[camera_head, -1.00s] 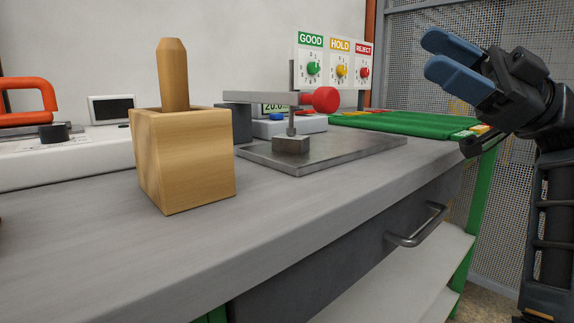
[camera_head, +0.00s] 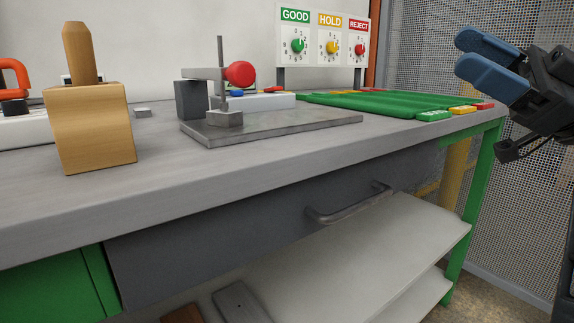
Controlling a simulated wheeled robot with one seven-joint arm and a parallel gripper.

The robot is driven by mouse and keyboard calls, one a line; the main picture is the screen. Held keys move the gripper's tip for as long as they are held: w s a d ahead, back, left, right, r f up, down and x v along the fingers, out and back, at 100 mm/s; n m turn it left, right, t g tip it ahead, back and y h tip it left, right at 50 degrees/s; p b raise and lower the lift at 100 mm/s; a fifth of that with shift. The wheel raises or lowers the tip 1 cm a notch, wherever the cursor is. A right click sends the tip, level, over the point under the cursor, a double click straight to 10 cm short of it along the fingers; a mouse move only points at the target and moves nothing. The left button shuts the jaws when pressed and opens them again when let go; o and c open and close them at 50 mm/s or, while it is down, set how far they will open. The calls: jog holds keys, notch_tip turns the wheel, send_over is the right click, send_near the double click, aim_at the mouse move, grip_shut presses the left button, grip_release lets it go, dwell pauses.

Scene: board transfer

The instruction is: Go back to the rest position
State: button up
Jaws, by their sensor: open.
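My gripper (camera_head: 485,64) is at the upper right, with two blue fingers pointing left. The fingers are apart, and nothing shows between them. It hangs in front of the mesh fence, to the right of the workbench and clear of everything on it. Part of my dark arm runs out of the right edge of the view.
A GOOD/HOLD/REJECT panel (camera_head: 322,35) stands behind. A drawer handle (camera_head: 345,208) juts from the front. A mesh fence (camera_head: 420,50) stands right.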

notch_tip(320, 180, down, 28)
jog(key=w+a+f+m+t+h, duration=0.1)
jog(key=m+t+h, duration=1)
jog(key=m, duration=0.6)
jog(key=s+d+f+m+g+h, duration=0.15)
jog(key=s+f+m+h, duration=0.6)
jog(key=s+f, duration=0.95)
jog(key=s+a+r+n+h, duration=0.1)
jog(key=s+r+h, duration=0.15)
jog(key=s, duration=0.95)
jog(key=s+r+n+h, duration=0.1)
jog(key=s+r, duration=0.2)
jog(key=s, duration=0.8)
notch_tip(320, 180, up, 30)
jog(key=p, duration=2.9)
jog(key=shift+s+a+f, duration=0.15)
jog(key=shift+s+f, duration=0.1)
